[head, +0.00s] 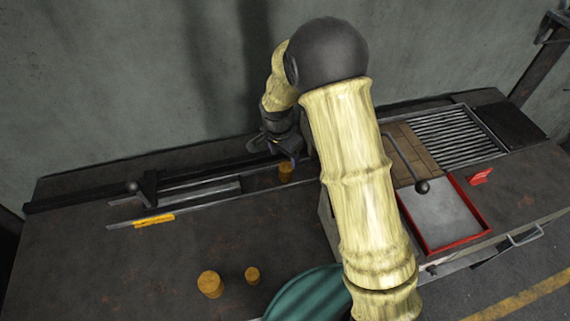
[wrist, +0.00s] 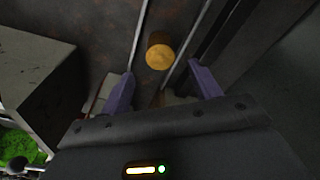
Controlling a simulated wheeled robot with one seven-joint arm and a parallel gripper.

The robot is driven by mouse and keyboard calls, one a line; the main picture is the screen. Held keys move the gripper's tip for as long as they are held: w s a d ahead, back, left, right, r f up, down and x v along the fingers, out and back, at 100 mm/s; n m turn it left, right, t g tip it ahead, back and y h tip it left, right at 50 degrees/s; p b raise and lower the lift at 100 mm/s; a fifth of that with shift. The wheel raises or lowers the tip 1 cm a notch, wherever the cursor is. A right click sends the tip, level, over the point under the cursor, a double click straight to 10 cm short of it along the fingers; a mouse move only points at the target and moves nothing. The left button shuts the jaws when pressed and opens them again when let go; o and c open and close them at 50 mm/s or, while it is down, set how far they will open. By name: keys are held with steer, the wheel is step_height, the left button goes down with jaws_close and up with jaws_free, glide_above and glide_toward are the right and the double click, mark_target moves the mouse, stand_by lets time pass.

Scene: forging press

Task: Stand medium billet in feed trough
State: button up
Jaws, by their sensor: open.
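An orange billet (head: 286,172) stands upright in the feed trough (head: 200,205), under my gripper. In the wrist view the billet (wrist: 159,55) shows its round top and sits between the trough's two thin rails (wrist: 139,35). It looks like the medium one, but its size is hard to judge. My gripper (head: 283,152) is open and empty. In the wrist view its two purple fingers (wrist: 163,88) are spread wide, and the billet lies apart from them, beyond the tips. A larger billet (head: 210,284) and a smaller billet (head: 252,275) stand on the bench in front.
A dark pusher with a ball knob (head: 131,187) is at the trough's left end. A grey block (wrist: 35,75) stands close by in the wrist view. A red-rimmed tray (head: 440,215) and a slatted grate (head: 455,137) are at right.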

mark_target(285, 170)
steer(key=r, duration=0.4)
steer(key=shift+s+a+r, duration=0.2)
steer(key=shift+r, duration=0.1)
stand_by(0.4)
steer(key=s+d+r+n, duration=0.3)
steer(key=s+d+n, duration=0.1)
steer(key=s+d, duration=0.4)
steer(key=s+d+r+n+t, duration=0.1)
steer(key=s+d+n, duration=0.3)
steer(key=s+d, duration=0.4)
steer(key=shift+s+d+r+t+y, duration=0.15)
steer(key=shift+s+r+t+y, duration=0.2)
steer(key=shift+s+r, duration=0.55)
